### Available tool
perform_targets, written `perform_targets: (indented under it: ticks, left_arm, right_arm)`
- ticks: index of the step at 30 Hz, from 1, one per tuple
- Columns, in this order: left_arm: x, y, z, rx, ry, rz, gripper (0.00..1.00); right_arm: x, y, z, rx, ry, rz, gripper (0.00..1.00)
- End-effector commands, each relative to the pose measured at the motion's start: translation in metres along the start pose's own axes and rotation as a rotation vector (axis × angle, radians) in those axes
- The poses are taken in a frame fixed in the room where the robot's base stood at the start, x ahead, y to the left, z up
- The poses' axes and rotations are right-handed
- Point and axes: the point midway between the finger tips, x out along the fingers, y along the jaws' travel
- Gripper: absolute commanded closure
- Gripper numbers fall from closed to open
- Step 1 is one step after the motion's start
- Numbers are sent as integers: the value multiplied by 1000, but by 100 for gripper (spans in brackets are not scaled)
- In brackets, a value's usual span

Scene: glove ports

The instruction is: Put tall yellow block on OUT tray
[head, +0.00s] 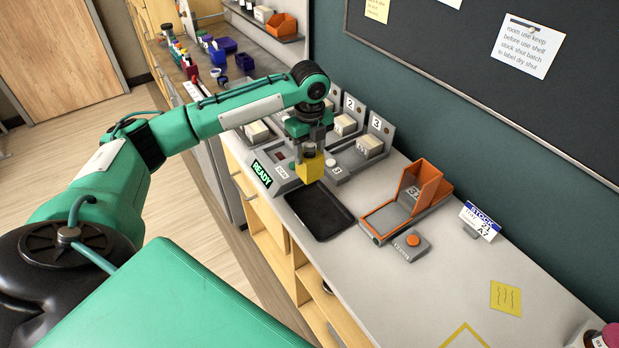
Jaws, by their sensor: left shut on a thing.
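My left gripper (310,143) reaches in from the left and points down over the counter. It is shut on a yellow block (310,168), whose lower part shows below the fingers. The block appears to be held near the back edge of a black tray (318,213), which looks empty. Whether the block touches anything below it, I cannot tell. No OUT label can be read on the tray. My right gripper is not in view.
A grey device with a READY sign (262,173) stands behind the tray. Numbered stations (371,147) line the wall. An orange hinged fixture (424,187) and a button box (407,246) stand to the right. The counter's near right part is mostly clear.

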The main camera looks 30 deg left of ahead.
Motion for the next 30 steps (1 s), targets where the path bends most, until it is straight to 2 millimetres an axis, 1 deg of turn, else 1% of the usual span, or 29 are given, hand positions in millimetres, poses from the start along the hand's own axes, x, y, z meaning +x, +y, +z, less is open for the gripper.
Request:
perform_targets:
  ticks: [1, 3, 6, 9, 14, 19, 23, 30]
  left_arm:
    - [11, 1, 0, 0, 2, 4, 91]
    - [28, 1, 0, 0, 2, 5, 91]
    - [48, 0, 0, 0, 1, 3, 91]
    - [60, 0, -1, 0, 1, 0, 91]
    - [74, 0, 0, 0, 0, 2, 91]
    - [100, 0, 0, 0, 1, 1, 91]
    - [109, 0, 0, 0, -1, 0, 91]
    - [110, 0, 0, 1, -1, -1, 91]
  right_arm:
    - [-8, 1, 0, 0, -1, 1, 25]
    - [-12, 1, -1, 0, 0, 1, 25]
    - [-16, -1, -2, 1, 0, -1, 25]
    - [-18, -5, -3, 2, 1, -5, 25]
    - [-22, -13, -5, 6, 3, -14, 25]
    - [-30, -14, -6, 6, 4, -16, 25]
    - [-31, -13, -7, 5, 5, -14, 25]
    - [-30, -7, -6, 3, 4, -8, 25]
